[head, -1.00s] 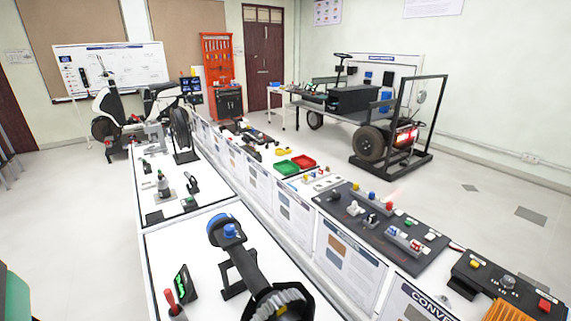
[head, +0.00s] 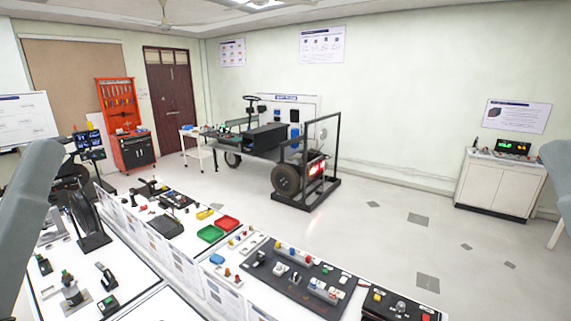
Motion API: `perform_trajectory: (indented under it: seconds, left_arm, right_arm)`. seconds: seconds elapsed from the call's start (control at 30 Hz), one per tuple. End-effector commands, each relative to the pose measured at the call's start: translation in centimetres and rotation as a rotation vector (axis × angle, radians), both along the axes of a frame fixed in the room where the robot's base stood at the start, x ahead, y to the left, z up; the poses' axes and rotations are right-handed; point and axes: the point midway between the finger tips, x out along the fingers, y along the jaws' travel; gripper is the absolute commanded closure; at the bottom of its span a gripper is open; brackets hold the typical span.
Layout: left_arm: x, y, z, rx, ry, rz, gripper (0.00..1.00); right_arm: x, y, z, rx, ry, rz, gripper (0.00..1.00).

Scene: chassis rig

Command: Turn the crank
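I cannot make out a crank for certain in the head view. A chassis rig (head: 265,141) stands on the floor across the room, with a steering wheel, a black box, a dark wheel and a black upright frame at its right end. Grey links of my arms show at the left and right edges. Neither gripper is in view.
A long bench with a black control panel (head: 295,278), a green tray (head: 210,233) and a red tray (head: 228,223) crosses the foreground. A white cabinet (head: 499,186) stands at the right wall. The floor between bench and rig is clear.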

Motion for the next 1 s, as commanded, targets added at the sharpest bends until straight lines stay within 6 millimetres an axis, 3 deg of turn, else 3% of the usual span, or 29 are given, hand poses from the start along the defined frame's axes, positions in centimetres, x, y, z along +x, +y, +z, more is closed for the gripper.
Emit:
perform_trajectory:
  seconds: [0.03,0.1,0.23,0.33,0.87,1.0]
  left_arm:
    - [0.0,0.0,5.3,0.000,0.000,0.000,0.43]
    - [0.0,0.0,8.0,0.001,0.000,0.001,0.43]
    - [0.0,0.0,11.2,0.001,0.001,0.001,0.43]
    - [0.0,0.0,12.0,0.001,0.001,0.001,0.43]
    - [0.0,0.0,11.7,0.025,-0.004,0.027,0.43]
    - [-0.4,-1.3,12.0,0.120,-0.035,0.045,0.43]
  right_arm:
    - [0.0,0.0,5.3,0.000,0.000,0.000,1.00]
    - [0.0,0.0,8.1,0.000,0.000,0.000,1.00]
    - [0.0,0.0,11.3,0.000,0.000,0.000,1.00]
    - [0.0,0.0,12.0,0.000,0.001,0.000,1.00]
    - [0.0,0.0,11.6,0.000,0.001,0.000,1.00]
    - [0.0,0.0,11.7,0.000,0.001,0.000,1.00]
